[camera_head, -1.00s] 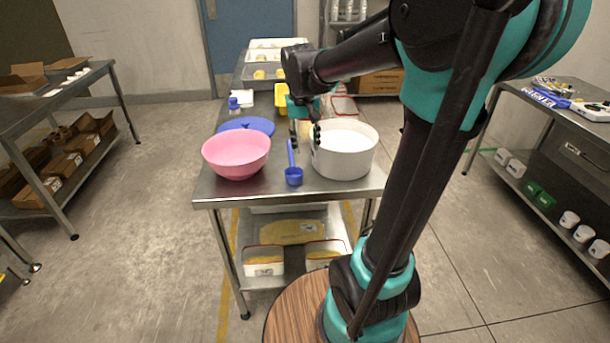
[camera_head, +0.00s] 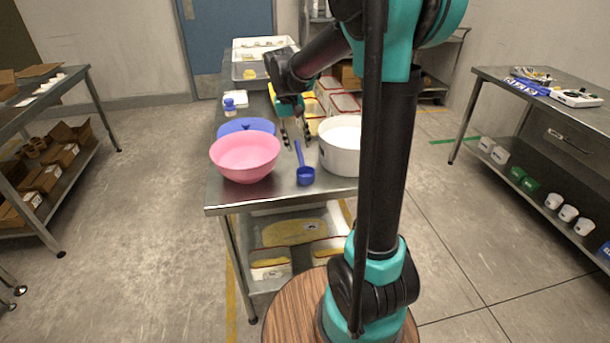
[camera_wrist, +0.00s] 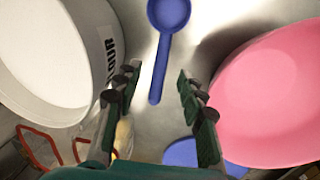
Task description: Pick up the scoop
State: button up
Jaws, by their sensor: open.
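The blue scoop (camera_head: 305,175) lies on the steel table between the pink bowl and the white tub, its cup toward the near edge and its handle pointing away. My gripper (camera_head: 297,143) is open and empty above the handle end. In the wrist view the scoop (camera_wrist: 160,72) lies with its handle end between the lines of my two fingers, and the fingertips of my gripper (camera_wrist: 157,80) stand on either side of the handle, not touching it as far as I can see.
The pink bowl (camera_head: 245,155) stands close on the left and the white flour tub (camera_head: 340,150) close on the right. A blue lid (camera_head: 246,125) lies behind the bowl. A small blue-capped jar (camera_head: 229,105) and trays (camera_head: 262,50) are farther back. The table's front edge is near the scoop.

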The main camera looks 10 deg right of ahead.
aim_at(300, 153)
jog(key=shift+d+f, duration=0.25)
jog(key=shift+f, duration=1.3)
jog(key=shift+d+f, duration=0.2)
jog(key=shift+f, duration=1.3)
grip_shut()
